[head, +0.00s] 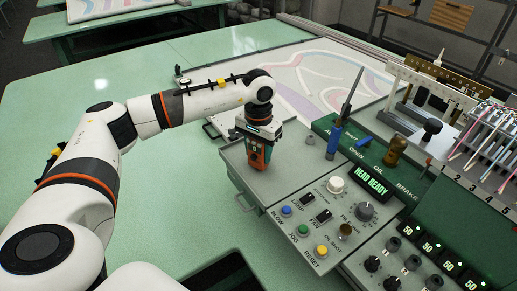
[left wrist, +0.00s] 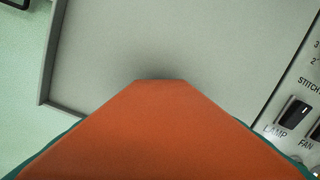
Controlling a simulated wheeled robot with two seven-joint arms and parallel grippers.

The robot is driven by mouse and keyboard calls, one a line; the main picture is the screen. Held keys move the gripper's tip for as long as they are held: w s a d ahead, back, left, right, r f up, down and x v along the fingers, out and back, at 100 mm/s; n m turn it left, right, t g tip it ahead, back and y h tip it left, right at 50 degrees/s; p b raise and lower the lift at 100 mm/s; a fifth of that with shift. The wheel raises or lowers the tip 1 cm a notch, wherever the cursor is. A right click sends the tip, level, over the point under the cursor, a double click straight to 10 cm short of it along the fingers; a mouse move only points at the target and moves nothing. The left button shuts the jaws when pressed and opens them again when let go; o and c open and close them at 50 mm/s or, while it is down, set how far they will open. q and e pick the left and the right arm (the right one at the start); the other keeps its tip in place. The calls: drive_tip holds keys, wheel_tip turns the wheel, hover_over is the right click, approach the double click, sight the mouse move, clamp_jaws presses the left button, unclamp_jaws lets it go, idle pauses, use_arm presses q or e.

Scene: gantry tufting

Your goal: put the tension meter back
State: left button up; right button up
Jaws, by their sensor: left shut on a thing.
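The tension meter (head: 256,156), an orange body with dark teal sides, is in my left gripper (head: 260,137). The gripper points down and is shut on it. The meter is over the bare grey top (head: 283,180) at the left of the control panel. In the left wrist view the meter's orange body (left wrist: 160,130) fills the lower middle and hides the fingertips. A soft shadow lies on the grey surface by its tip; I cannot tell whether it touches. My right gripper is not in view.
The control panel (head: 325,207) has knobs, buttons and a HEAD READY display (head: 371,184). A patterned cloth (head: 310,75) lies behind. The green table (head: 165,190) at left is clear.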

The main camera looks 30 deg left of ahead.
use_arm(q)
drive_tip(key=shift+f, duration=0.45)
drive_tip(key=shift+s, duration=0.1)
drive_tip(key=shift+f, duration=0.15)
drive_tip(key=o, duration=1.1)
drive_tip(key=shift+o, duration=0.2)
